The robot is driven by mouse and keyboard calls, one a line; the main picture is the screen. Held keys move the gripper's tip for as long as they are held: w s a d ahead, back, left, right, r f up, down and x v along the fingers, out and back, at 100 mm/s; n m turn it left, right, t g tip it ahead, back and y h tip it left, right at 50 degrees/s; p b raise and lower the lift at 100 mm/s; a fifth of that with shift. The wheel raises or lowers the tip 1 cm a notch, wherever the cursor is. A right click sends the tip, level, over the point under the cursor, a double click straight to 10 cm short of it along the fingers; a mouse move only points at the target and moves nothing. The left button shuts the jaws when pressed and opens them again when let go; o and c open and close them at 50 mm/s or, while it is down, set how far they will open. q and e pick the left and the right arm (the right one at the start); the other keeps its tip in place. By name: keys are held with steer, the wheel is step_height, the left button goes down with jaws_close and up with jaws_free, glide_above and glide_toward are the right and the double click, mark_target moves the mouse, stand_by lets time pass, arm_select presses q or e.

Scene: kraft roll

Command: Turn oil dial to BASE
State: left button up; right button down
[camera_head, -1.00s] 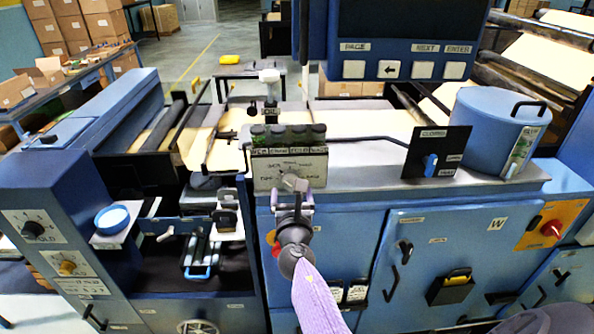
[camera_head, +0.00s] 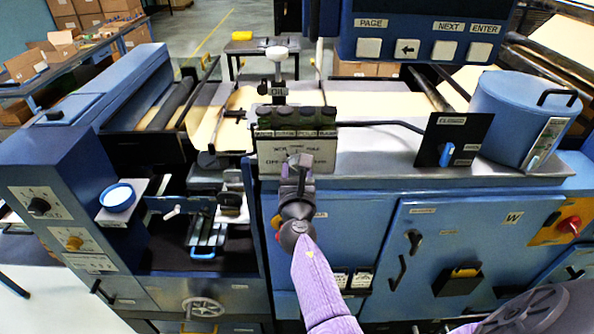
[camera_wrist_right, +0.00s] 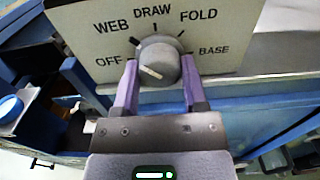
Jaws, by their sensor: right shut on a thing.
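The oil dial is a round grey knob (camera_wrist_right: 158,62) on a pale panel (camera_head: 270,155) marked OFF, WEB, DRAW, FOLD and BASE from left to right. In the right wrist view a white line on its face lies on the lower left side, toward the OFF side; BASE is at the far right. My right gripper (camera_head: 297,166) is at the panel. In the right wrist view its two purple fingers (camera_wrist_right: 158,84) are on either side of the knob, shut on it. In the head view the gripper partly covers the knob. My left gripper is out of view.
A black plate with a blue lever (camera_head: 446,153) and a blue drum (camera_head: 525,115) are to the right. A screen console (camera_head: 420,30) hangs above. A blue cup (camera_head: 117,197) sits at left.

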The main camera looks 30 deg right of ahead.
steer(key=shift+m, duration=0.3)
steer(key=shift+m+b, duration=0.45)
steer(key=shift+m, duration=0.65)
steer(key=m+b, duration=0.1)
steer(key=m, duration=0.2)
steer(key=shift+m, duration=0.3)
steer(key=m+b, duration=0.1)
steer(key=m, duration=0.2)
steer(key=shift+m, duration=0.4)
steer(key=m+b, duration=0.1)
steer(key=m, duration=0.2)
steer(key=shift+r+m, duration=0.15)
steer(key=shift+m, duration=0.15)
steer(key=m+b, duration=0.1)
steer(key=m, duration=0.3)
steer(key=m+b, duration=0.1)
steer(key=m, duration=0.3)
steer(key=m+b, duration=0.1)
steer(key=m, duration=0.3)
steer(key=shift+r+m+b, duration=0.25)
steer(key=shift+m+b, duration=0.05)
steer(key=shift+m, duration=0.1)
